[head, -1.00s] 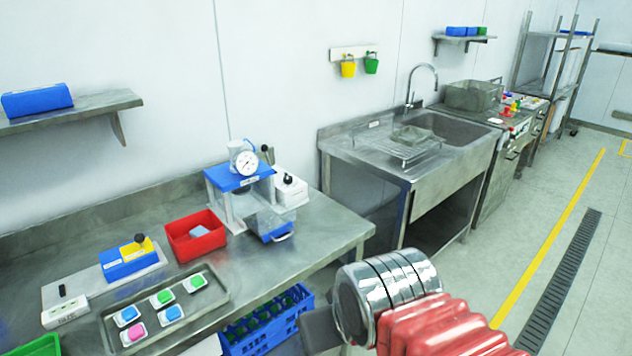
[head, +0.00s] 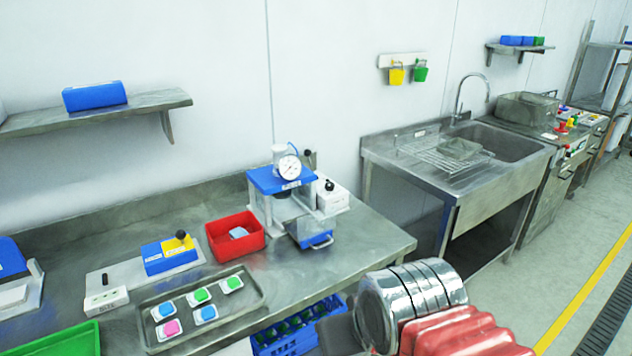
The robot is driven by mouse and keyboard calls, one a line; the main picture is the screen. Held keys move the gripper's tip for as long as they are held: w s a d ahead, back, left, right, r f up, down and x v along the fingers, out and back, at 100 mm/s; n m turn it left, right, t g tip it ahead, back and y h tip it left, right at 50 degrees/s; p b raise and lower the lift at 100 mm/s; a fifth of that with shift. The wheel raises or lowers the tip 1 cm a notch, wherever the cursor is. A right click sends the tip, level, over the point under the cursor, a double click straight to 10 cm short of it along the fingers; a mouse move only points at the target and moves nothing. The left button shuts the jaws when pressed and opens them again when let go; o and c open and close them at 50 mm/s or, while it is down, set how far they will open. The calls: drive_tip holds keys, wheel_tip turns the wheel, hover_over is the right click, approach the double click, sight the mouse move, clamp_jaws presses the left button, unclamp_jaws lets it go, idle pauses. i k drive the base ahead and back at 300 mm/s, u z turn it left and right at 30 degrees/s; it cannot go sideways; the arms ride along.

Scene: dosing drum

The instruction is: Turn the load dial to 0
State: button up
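On the steel bench stands a small press-like device (head: 278,181) with a blue top and a round white gauge (head: 289,168). Which of these is the load dial I cannot tell; no label or scale is readable at this size. A metal cylinder and red ribbed sleeve, parts of my arm, fill the lower right of the head view. My gripper's fingers do not show. Nothing of mine touches the device or the knob.
On the bench (head: 390,242) are a red bin (head: 212,240), a tray (head: 147,325) of coloured pieces, a blue-and-yellow block (head: 168,256) and a green tray (head: 70,342). A blue crate (head: 268,347) sits below. A sink (head: 500,140) stands right; the floor there is clear.

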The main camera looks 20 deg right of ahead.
sight(329, 186)
drive_tip(key=z, duration=0.05)
drive_tip(key=i, duration=0.7)
drive_tip(key=u, duration=2.3)
drive_tip(key=k, duration=0.9)
